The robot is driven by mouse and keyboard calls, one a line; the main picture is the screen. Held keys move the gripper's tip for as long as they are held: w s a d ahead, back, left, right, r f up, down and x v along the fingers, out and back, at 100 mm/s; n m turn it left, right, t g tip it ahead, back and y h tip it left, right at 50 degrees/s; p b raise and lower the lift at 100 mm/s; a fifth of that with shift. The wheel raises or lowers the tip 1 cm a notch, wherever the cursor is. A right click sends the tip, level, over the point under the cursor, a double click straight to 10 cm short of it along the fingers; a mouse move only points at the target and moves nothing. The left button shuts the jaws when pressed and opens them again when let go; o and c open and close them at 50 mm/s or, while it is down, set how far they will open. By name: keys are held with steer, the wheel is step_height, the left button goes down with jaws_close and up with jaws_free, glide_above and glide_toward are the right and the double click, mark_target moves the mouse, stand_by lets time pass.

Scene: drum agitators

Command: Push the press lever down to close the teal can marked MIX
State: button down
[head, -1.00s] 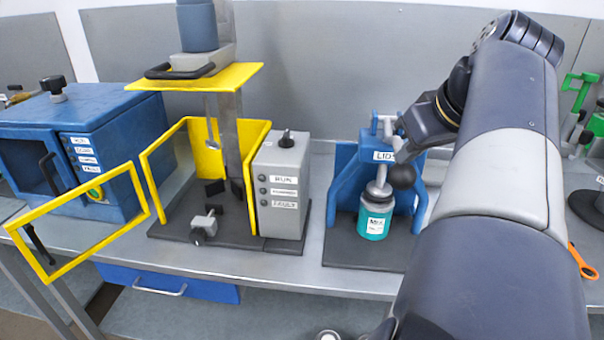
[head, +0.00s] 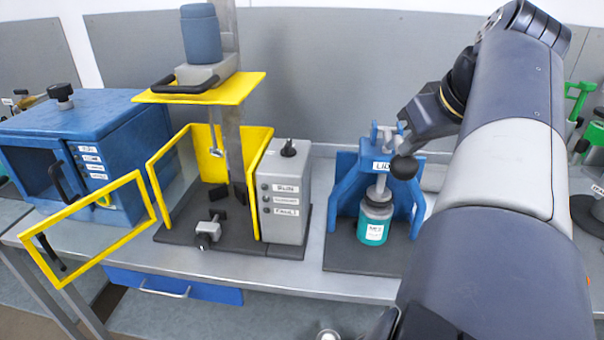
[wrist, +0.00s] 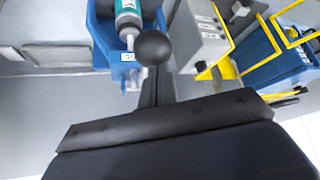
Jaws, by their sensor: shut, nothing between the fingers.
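The teal can (head: 372,226) with a white label stands upright on the dark base of the blue press (head: 348,196) in the head view. The press plunger (head: 378,190) sits on or just above the can's grey top; I cannot tell whether it touches. The press lever's black ball knob (head: 404,168) is at the right of the press front, and it also shows large in the wrist view (wrist: 153,47). My gripper (head: 404,142) is at the lever, just above and behind the knob. It is shut and empty; its fingertips are partly hidden by the knob.
Left of the press stand a grey control box (head: 287,195) and an agitator with a yellow guard frame (head: 100,225) swung open. A blue cabinet (head: 85,150) is farther left. Green equipment (head: 592,135) stands at the right, behind my arm.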

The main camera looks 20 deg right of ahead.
steer(key=shift+w+d+r+p, duration=0.1)
steer(key=shift+w+r+p, duration=0.05)
steer(key=shift+r+p, duration=0.9)
steer(key=shift+w+d+r+p, duration=0.1)
steer(key=shift+w+r+p, duration=0.05)
steer(key=shift+r+p, duration=0.9)
steer(key=shift+r, duration=0.15)
step_height(320, 180, up, 10)
steer(key=w+p, duration=0.1)
steer(key=p, duration=0.5)
steer(key=shift+w+d+r+p, duration=0.15)
steer(key=shift+d+r+p, duration=0.1)
steer(key=shift+d+p, duration=0.15)
